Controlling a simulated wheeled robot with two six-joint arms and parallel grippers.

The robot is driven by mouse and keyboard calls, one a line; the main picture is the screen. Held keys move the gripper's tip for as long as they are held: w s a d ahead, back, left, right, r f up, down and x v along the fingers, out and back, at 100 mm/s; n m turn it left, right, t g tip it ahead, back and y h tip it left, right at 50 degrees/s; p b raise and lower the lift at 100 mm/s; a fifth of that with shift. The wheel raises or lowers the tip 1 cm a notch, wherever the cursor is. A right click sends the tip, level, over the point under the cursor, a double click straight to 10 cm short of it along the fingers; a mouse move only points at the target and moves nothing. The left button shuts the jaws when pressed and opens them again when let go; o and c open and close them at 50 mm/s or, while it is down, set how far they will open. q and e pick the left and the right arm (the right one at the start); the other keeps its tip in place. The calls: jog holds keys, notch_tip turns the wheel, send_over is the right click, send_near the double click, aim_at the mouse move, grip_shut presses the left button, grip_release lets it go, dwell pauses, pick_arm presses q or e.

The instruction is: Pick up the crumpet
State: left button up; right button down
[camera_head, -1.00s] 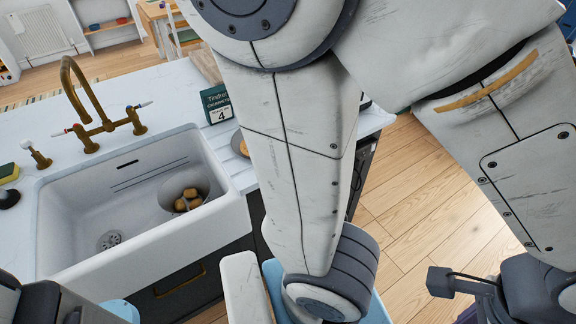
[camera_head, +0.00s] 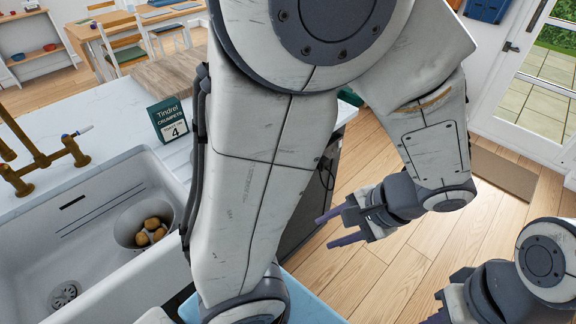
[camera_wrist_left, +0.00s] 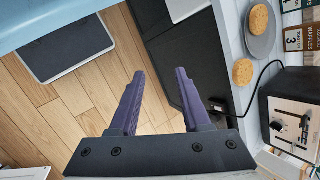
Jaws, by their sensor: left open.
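One round golden crumpet (camera_wrist_left: 258,19) lies on a grey plate (camera_wrist_left: 264,44) in the left wrist view. A second crumpet (camera_wrist_left: 243,72) lies on the pale worktop beside the plate. Both are to the right of my left gripper (camera_wrist_left: 160,73), which is open and empty, its purple fingers over the floor and dark cabinet. In the head view the left gripper (camera_head: 325,231) hangs beside the counter, and my arm hides the crumpets. My right gripper (camera_head: 438,310) shows partly at the bottom right edge; its jaws are unclear.
A toaster (camera_wrist_left: 291,116) with a black cord stands near the crumpets. A green crumpets sign (camera_head: 168,118) stands on the worktop by a wooden board (camera_head: 160,72). The white sink (camera_head: 100,215) holds a bowl of brown items. Open wooden floor (camera_head: 385,270) lies right of the counter.

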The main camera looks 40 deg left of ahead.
pick_arm(q)
jog(key=w+a+f+n+t+y+b, duration=0.3)
jog(key=w+a+f+y+b, duration=0.6)
jog(key=w+a+f+y, duration=0.5)
jog(key=w+a+h+p, duration=0.1)
jog(key=w+a+h, duration=0.1)
jog(key=a, duration=0.9)
jog(key=shift+a+r, duration=0.4)
pick_arm(e)
notch_tip(320, 180, down, 10)
jog(key=shift+r, duration=0.15)
pick_arm(q)
jog(key=shift+w, duration=0.1)
jog(key=shift+c, duration=0.3)
